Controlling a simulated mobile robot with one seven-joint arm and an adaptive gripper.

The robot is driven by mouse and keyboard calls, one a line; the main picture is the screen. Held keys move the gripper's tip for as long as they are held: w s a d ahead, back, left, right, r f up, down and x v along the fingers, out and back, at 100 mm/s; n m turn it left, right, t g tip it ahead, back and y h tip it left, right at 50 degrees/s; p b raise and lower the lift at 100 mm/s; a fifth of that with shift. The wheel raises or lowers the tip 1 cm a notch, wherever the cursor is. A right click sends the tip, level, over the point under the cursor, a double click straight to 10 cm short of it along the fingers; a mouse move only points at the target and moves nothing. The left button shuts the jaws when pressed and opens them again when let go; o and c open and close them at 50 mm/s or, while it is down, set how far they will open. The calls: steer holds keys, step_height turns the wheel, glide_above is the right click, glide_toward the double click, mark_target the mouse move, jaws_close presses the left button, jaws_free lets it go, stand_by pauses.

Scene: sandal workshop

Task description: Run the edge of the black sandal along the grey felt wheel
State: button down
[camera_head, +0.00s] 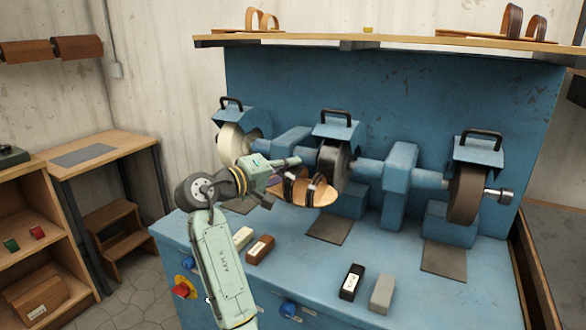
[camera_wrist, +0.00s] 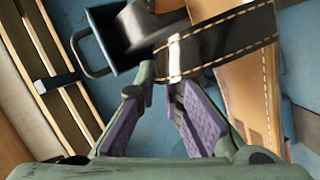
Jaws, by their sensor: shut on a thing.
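The black sandal (camera_head: 322,195) has dark straps with pale stitching and a tan sole. My gripper (camera_head: 279,179) is shut on it and holds it in the air, sole tilted, in front of the middle wheel. In the wrist view, my purple-padded fingers (camera_wrist: 166,88) meet at the wide black strap (camera_wrist: 215,48), with the tan sole (camera_wrist: 250,95) to the right. The grey felt wheel (camera_head: 332,160) is the middle one on the blue machine, under a hood. The sandal overlaps its lower front in the head view; I cannot tell whether they touch.
A pale wheel (camera_head: 236,143) stands to the left and a brown wheel (camera_head: 467,190) to the right. Several small blocks, including a black one (camera_head: 352,281) and a grey one (camera_head: 382,293), lie along the bench front. A wooden shelf (camera_head: 385,42) runs above.

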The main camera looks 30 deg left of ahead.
steer(key=shift+a+r, duration=0.15)
steer(key=shift+a, duration=0.1)
steer(key=shift+a+p, duration=0.3)
steer(key=shift+a, duration=0.35)
steer(key=shift+a, duration=0.1)
stand_by(0.7)
steer(key=shift+a, duration=0.1)
stand_by(0.4)
steer(key=shift+w+a, duration=0.1)
steer(key=shift+a, duration=0.6)
steer(key=shift+w, duration=0.2)
stand_by(0.6)
steer(key=shift+s, duration=0.15)
stand_by(0.7)
